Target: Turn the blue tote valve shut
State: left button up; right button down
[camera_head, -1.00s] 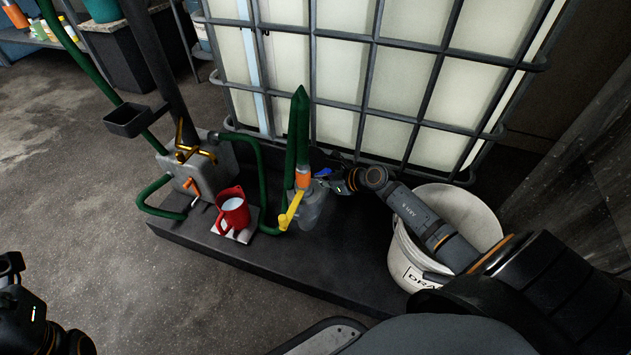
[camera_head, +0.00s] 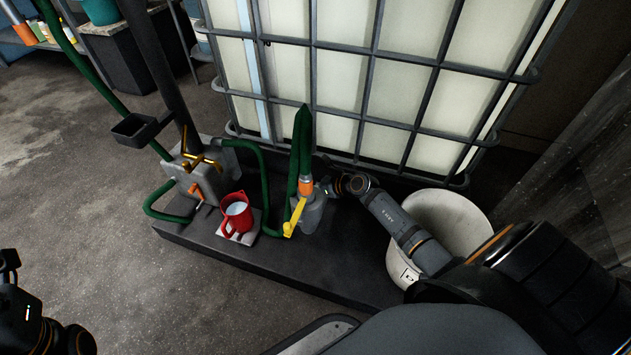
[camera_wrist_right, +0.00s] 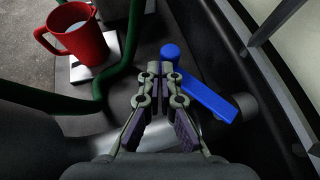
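The blue tote valve handle (camera_wrist_right: 205,95) shows in the right wrist view, with a rounded knob at its upper left end and a dark pivot at its lower right. My right gripper (camera_wrist_right: 160,69) has its fingertips close together with nothing visible between them. The right fingertip is beside the handle, near the knob; I cannot tell whether they touch. In the head view my right gripper (camera_head: 328,187) is low in front of the tote cage, and the blue handle is not visible there. My left gripper (camera_head: 9,262) is partly in view at the lower left edge, its fingers unclear.
A yellow lever (camera_head: 295,216) and orange fitting (camera_head: 306,186) stand left of my right gripper, with green hoses around. A red jug (camera_head: 237,213) stands on a pale plate. A white bucket (camera_head: 455,222) is under my right arm. The caged tote (camera_head: 345,85) stands behind.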

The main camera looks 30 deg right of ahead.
jog(key=shift+w+d, duration=0.2)
jog(key=shift+w, duration=2.3)
jog(key=shift+d, duration=0.1)
